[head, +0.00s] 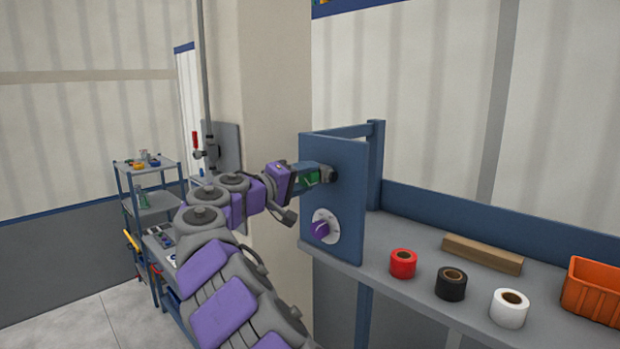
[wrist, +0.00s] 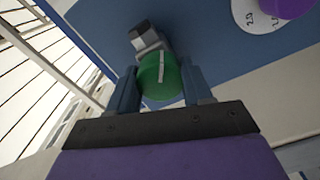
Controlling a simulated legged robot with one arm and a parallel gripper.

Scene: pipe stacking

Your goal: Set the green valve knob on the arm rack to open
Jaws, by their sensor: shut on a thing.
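The green valve knob (head: 313,177) is on the upper part of the upright blue panel (head: 350,235) of the rack. In the wrist view the green knob (wrist: 159,77) is a round disc with a white line on its face, pointing nearly straight up in the picture. My gripper (head: 305,174) reaches it from the left. In the wrist view the two blue fingers of my gripper (wrist: 160,88) are shut on the knob, one on each side. A grey and black fitting (wrist: 147,38) sits just beyond the knob.
A purple knob on a white dial (head: 325,228) is lower on the same panel. Red (head: 403,263), black (head: 451,284) and white (head: 509,308) tape rolls, a wooden block (head: 482,254) and an orange bin (head: 593,291) are on the bench. A blue shelf cart (head: 152,205) stands left.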

